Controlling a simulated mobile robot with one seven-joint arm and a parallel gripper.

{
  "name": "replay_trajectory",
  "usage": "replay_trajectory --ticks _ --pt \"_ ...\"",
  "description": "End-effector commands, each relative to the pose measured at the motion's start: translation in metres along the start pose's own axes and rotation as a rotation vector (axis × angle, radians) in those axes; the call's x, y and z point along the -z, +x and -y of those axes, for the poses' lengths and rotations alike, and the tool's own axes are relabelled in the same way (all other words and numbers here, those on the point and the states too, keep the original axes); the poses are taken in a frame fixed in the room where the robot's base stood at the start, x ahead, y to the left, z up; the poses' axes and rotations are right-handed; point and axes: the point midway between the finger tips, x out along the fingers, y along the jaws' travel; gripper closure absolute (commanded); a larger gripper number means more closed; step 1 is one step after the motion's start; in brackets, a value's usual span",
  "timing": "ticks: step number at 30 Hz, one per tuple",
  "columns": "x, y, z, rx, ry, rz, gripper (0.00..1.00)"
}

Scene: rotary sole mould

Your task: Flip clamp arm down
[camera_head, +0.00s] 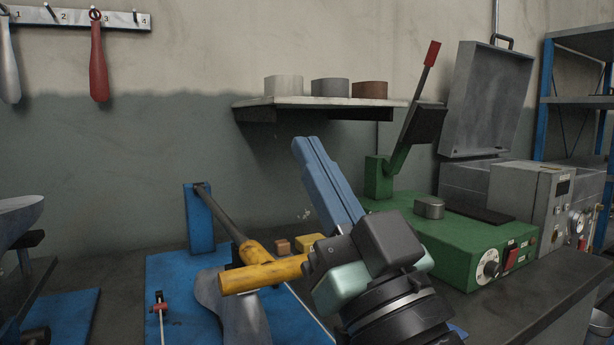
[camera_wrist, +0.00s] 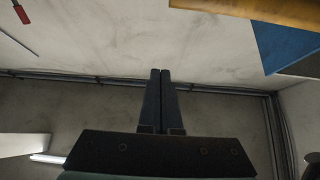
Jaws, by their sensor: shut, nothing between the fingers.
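My gripper (camera_head: 308,147) is shut and empty, with its long blue fingers pointing up and left. In the wrist view its fingertips (camera_wrist: 160,72) lie together in front of bare wall. The apparent clamp arm is a dark rod (camera_head: 220,213) running from the top of a blue post (camera_head: 200,222) down toward the front right, ending in a yellow piece with a yellow handle (camera_head: 262,276). My gripper is right of it, apart from it at the tips; my wrist overlaps the handle's right side. A grey foot-shaped form (camera_head: 238,312) stands beneath. Any contact is unclear.
The blue base plate (camera_head: 172,272) lies on the bench. A green machine (camera_head: 465,235) with a raised red-tipped lever (camera_head: 431,53) stands right. Small brown and yellow blocks sit behind the handle. A wall shelf (camera_head: 320,102) hangs above. The area around the fingertips looks free.

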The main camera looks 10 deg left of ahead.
Motion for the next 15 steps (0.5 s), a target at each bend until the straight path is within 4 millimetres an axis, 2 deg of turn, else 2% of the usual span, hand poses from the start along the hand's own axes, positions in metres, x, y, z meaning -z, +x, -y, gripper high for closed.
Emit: replay_trajectory --ticks 1,6,15 --pt "-0.012 -0.012 0.0 0.0 -0.001 -0.002 1.0" --pt "-0.024 -0.028 0.0 0.0 -0.003 -0.002 1.0" --pt "-0.037 -0.043 0.0 0.0 -0.001 0.001 1.0"
